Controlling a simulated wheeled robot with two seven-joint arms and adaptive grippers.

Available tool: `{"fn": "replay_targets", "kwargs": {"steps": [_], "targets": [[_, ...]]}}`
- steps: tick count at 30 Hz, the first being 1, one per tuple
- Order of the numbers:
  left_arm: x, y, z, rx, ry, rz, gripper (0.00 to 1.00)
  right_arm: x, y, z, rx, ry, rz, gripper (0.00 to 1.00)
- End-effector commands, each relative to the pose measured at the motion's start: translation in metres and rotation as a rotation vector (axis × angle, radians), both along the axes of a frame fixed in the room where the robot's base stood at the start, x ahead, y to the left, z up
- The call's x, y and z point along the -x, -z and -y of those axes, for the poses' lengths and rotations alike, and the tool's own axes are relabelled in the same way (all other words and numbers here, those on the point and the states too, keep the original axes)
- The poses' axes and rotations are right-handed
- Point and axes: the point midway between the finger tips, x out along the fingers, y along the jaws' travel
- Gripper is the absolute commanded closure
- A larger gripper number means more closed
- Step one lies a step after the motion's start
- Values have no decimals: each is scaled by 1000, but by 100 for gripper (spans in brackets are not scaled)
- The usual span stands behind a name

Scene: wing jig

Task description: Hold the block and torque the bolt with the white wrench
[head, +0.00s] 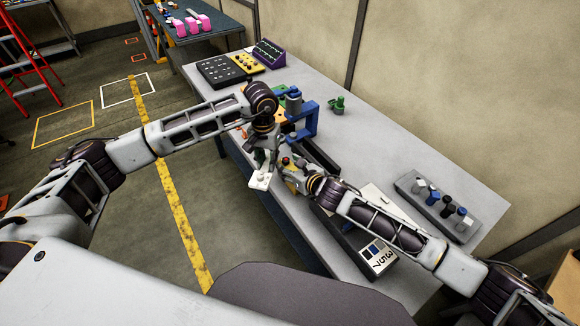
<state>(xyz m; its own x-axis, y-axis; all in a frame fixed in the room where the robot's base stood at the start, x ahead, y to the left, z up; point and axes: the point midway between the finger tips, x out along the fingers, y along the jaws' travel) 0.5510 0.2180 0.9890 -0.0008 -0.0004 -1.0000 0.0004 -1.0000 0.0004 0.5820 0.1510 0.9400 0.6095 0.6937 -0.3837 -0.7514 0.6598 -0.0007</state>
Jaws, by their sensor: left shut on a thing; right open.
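My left gripper (265,155) reaches down at the near edge of the workbench. It is shut on a small white block-like piece (262,181) with small raised or dark spots on top, held beyond the bench edge above the floor. My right gripper (287,166) is open, close to the right of the left one, with a small red spot and yellow parts near it. The bolt is too small or hidden to make out. I cannot identify the white wrench for certain.
The grey bench (400,145) carries a blue frame (304,122), a green part (338,104), and a grey tray (473,226) with several upright pieces. A box marked with digits (378,257) lies near the front edge, partly behind my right arm. Black and yellow panels (247,63) stand at the far end.

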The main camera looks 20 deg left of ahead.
Motion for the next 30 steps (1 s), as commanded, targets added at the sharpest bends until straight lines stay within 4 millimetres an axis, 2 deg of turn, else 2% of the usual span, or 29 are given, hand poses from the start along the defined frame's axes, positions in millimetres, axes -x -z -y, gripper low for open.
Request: {"fn": "replay_targets", "kwargs": {"steps": [10, 21, 22, 27, 28, 30], "targets": [[0, -1, 0, 1, 0, 2, 100, -1, 0, -1, -1, 0, 1, 50], [0, -1, 0, 1, 0, 2, 100, -1, 0, -1, -1, 0, -1, 97], [0, -1, 0, 1, 0, 2, 100, -1, 0, -1, -1, 0, -1, 97], [0, -1, 0, 1, 0, 2, 100, -1, 0, -1, -1, 0, -1, 97], [0, -1, 0, 1, 0, 2, 100, -1, 0, -1, -1, 0, -1, 58], [-1, -1, 0, 1, 0, 2, 100, -1, 0, -1, -1, 0, -1, 49]]}}
